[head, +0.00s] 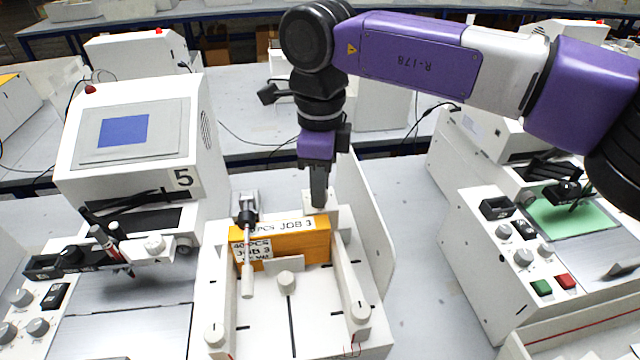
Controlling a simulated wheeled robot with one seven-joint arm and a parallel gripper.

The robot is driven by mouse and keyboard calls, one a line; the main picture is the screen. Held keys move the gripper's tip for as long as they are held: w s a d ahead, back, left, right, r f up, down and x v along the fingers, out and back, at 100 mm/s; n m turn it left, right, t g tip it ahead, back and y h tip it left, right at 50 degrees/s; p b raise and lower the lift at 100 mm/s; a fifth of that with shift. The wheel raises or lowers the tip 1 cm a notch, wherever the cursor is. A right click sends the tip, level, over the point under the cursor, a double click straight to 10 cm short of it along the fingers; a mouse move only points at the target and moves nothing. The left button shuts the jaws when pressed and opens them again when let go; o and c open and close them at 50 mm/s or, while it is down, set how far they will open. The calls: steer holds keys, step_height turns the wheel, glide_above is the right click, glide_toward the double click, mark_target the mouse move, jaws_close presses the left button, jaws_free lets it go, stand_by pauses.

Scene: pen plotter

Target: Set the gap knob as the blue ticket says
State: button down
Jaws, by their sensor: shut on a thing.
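My gripper (318,200) points down at the back of the white feed tray (372,335), just behind the orange box. Its dark fingers are shut on a small part on top of a white block (324,218). The fingers hide most of that part, so I cannot tell whether it is the gap knob. Other pale round knobs show on the tray: one in the middle (286,282), one at front left (215,334) and one at front right (360,312). No blue paper ticket is clear; a plain blue rectangle (123,131) shows on the left machine's panel.
A tall white side plate (366,220) stands right of my gripper. The left machine (185,130), marked 5, and a right machine (470,240) flank the tray.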

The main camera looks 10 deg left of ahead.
steer(key=shift+n, duration=0.5)
steer(key=c, duration=1.1)
jaws_free()
steer(key=shift+c, duration=0.2)
step_height(320, 180, up, 8)
steer(key=shift+f+b, duration=0.1)
steer(key=shift+b, duration=0.55)
